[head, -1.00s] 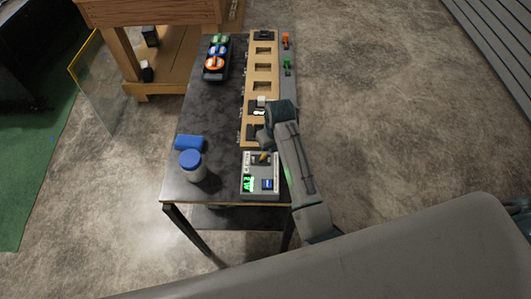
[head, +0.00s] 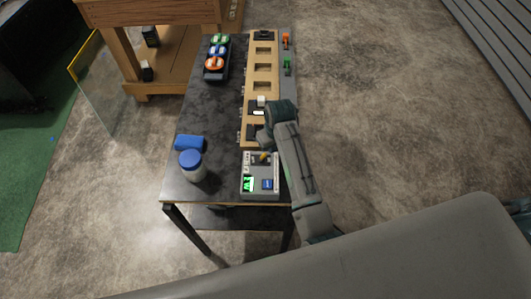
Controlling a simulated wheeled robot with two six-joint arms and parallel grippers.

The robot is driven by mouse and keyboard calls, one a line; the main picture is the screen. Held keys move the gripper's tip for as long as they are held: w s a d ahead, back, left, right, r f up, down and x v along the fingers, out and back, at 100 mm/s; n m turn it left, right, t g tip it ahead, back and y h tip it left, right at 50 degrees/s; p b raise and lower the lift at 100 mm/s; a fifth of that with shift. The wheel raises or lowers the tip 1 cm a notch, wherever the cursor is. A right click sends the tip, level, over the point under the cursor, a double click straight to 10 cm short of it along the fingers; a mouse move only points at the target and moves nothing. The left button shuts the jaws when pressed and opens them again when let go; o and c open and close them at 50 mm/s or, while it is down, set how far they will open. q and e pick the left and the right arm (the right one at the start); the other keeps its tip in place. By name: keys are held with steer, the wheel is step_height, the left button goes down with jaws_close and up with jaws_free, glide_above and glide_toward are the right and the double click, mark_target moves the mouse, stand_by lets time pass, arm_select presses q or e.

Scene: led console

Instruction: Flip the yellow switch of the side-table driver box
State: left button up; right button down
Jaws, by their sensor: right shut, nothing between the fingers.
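The grey driver box (head: 260,189) sits at the near end of the dark side table (head: 190,130). On its top are a small yellow switch (head: 264,157), a green lit display (head: 248,184) and a blue part (head: 267,184). My right gripper (head: 262,143) is shut and empty, just above the far edge of the box, close to the yellow switch. The view is too small to tell whether it touches the switch or which way the lever is thrown. My left gripper is not in view.
A wooden rack (head: 262,75) with several slots runs along the table beyond the box. A white jar with a blue lid (head: 192,166) and a blue block (head: 188,143) stand left of it. A dark tray (head: 217,58) with coloured rings lies at the far left.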

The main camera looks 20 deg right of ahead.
mark_target(263, 156)
steer(key=shift+f, duration=0.2)
steer(key=shift+f, duration=1.3)
steer(key=shift+w+a, duration=0.1)
steer(key=shift+a, duration=0.15)
